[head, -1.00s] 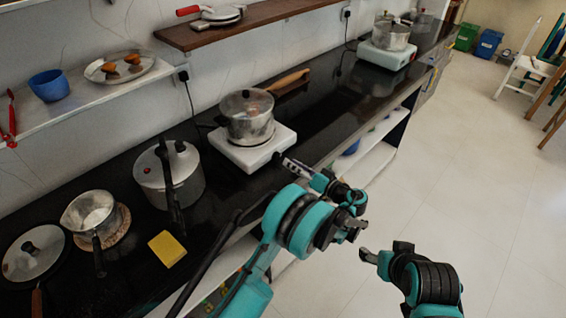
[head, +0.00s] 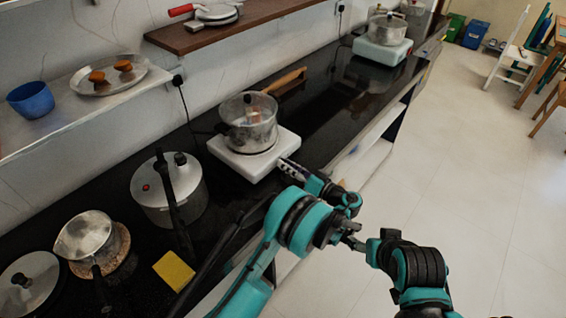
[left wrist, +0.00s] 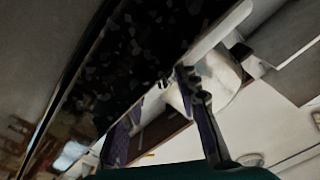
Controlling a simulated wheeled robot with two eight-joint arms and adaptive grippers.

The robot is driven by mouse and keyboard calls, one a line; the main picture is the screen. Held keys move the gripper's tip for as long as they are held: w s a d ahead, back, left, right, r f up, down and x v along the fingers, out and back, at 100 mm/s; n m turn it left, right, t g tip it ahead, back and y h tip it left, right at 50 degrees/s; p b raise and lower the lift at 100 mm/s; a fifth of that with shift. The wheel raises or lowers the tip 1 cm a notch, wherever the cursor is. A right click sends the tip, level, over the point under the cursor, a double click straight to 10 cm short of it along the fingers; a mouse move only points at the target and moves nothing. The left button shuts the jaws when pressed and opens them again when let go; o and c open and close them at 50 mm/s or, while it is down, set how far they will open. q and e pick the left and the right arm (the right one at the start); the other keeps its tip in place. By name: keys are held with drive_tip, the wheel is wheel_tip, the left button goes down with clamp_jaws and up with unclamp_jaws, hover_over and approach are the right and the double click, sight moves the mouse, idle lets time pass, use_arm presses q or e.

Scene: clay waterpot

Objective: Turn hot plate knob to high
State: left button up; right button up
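A white hot plate (head: 230,158) with a lidded glass pot (head: 249,122) on it stands on the black counter in the head view. Its knob cannot be made out. My left gripper (head: 290,169) is at the plate's front right side; whether it touches is unclear. My right gripper (head: 353,242) is over the floor side, close to my left arm, away from the plate. Its opening is unclear.
A second hot plate (head: 382,52) with a pot is farther back. A pressure cooker (head: 165,198), a saucepan (head: 84,235) and a yellow sponge (head: 174,270) are at left. A wooden-handled object (head: 287,80) lies behind the near plate. The counter beyond it is mostly clear.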

use_arm(q)
drive_tip(key=shift+s+d+r, duration=0.1)
drive_tip(key=shift+s+d, duration=0.05)
drive_tip(key=shift+c, duration=0.6)
clamp_jaws()
drive_tip(key=m, duration=0.4)
drive_tip(key=shift+o, duration=0.6)
unclamp_jaws()
